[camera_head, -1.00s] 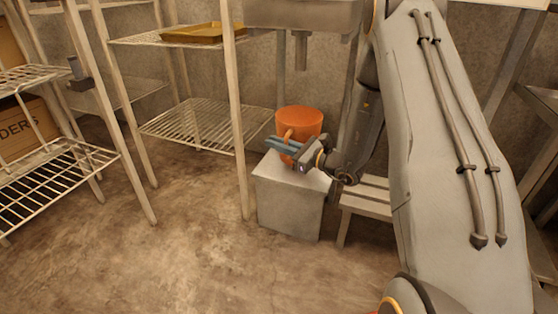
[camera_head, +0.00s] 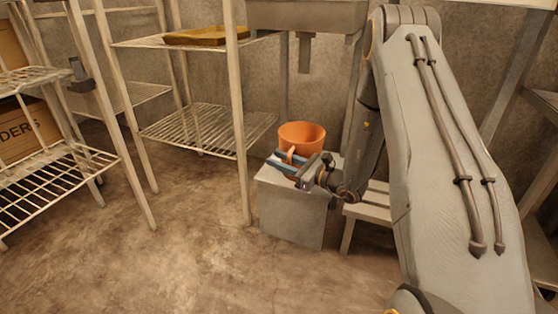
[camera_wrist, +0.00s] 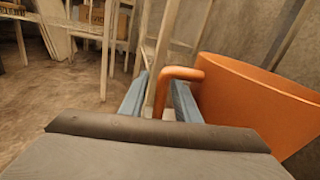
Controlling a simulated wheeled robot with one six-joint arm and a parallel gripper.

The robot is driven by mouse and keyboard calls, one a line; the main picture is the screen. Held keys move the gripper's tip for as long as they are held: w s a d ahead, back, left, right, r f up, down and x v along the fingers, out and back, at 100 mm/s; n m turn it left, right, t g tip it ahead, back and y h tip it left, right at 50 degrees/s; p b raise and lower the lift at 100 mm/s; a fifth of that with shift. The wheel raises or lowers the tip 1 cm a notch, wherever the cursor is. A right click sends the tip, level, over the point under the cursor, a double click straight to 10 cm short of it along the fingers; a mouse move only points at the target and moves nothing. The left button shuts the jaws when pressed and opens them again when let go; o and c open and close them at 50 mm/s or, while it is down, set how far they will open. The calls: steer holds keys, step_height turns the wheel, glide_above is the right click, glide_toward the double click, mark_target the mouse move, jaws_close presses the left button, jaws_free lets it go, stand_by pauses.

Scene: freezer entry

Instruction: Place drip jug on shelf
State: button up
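The orange drip jug (camera_head: 303,134) is at the top of a grey box-shaped stand; my gripper hides its lower part. Its rim faces up and partly toward the head camera. My gripper (camera_head: 283,163) is at the jug's near side, with its blue fingers around the handle (camera_head: 290,153). In the wrist view, the handle (camera_wrist: 160,95) stands between the two fingers (camera_wrist: 158,97), and the jug body (camera_wrist: 250,100) is at the right. A narrow gap shows beside the handle on the left; I cannot tell whether the fingers clamp it. The wire shelf (camera_head: 200,128) is to the left.
A brown tray (camera_head: 195,36) lies on the upper wire shelf. A shelf post (camera_head: 240,190) stands between the lower shelf and the grey stand (camera_head: 290,215). Another wire rack (camera_head: 55,180) is at the far left. The floor in front is clear. A sink-like basin (camera_head: 305,15) hangs above.

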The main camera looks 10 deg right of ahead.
steer(key=p+v, duration=0.5)
steer(key=v, duration=0.7)
steer(key=s+a+r+n+g, duration=0.4)
steer(key=s+a+n+g, duration=0.1)
steer(key=a, duration=0.4)
steer(key=s+a+r+n+g+y, duration=0.1)
steer(key=s+a+r+n+g, duration=0.35)
steer(key=a, duration=0.35)
steer(key=s+a+r+n+g, duration=0.4)
steer(key=s+a+n+g, duration=0.1)
steer(key=a, duration=0.4)
steer(key=s+r+n+h, duration=0.2)
steer(key=s+n+h, duration=0.1)
steer(key=s+n, duration=0.3)
steer(key=s+a+r+n+t+h, duration=0.1)
steer(key=s+n+h, duration=0.3)
steer(key=s, duration=0.5)
steer(key=s+r+n+h, duration=0.4)
steer(key=s+n, duration=0.3)
steer(key=n, duration=0.1)
steer(key=shift+s+a, duration=0.2)
steer(key=shift+a, duration=0.2)
